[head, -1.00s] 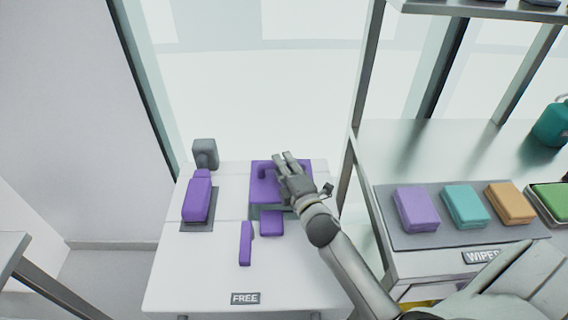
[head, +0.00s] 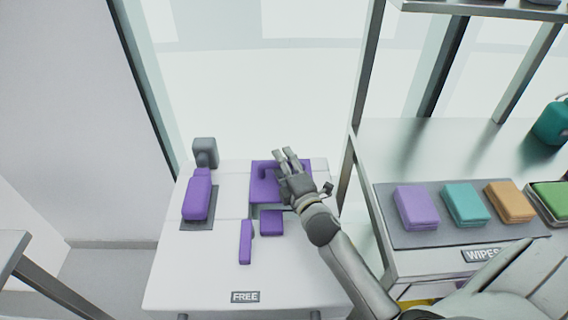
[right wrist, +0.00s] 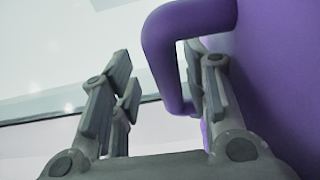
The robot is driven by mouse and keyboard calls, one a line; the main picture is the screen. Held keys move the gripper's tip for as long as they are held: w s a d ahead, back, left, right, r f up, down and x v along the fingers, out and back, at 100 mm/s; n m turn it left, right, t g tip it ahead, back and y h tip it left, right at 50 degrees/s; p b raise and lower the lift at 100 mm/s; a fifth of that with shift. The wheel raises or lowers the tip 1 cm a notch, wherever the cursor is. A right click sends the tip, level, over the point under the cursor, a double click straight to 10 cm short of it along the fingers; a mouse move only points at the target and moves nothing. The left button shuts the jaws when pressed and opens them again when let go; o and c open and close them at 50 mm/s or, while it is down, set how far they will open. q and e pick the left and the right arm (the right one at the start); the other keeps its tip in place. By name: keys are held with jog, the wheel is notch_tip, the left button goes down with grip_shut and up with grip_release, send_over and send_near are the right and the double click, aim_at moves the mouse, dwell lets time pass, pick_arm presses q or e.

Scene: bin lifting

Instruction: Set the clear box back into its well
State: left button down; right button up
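A purple square panel with a looped handle (head: 262,190) sits at the back right of the white unit's top; it also shows in the right wrist view (right wrist: 275,70). No plainly transparent box can be made out; any clear body under the panel is hidden. A narrow dark edge (head: 253,212) shows at the panel's front left. My right gripper (head: 288,157) is over the panel's right part. In the right wrist view its fingers (right wrist: 160,90) are spread, with the purple handle between them and one finger between handle and panel. My left gripper is not in view.
The white unit (head: 200,280) also bears a purple bottle-like object (head: 197,195) on a grey mat, a grey block (head: 204,152) and two small purple pieces (head: 245,243) (head: 271,222). A metal shelf with coloured packs (head: 416,207) stands close on the right.

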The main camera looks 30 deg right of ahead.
jog(key=shift+f, duration=0.15)
jog(key=s+a, duration=0.1)
jog(key=s, duration=1.1)
jog(key=shift+r, duration=0.25)
jog(key=shift+r, duration=0.1)
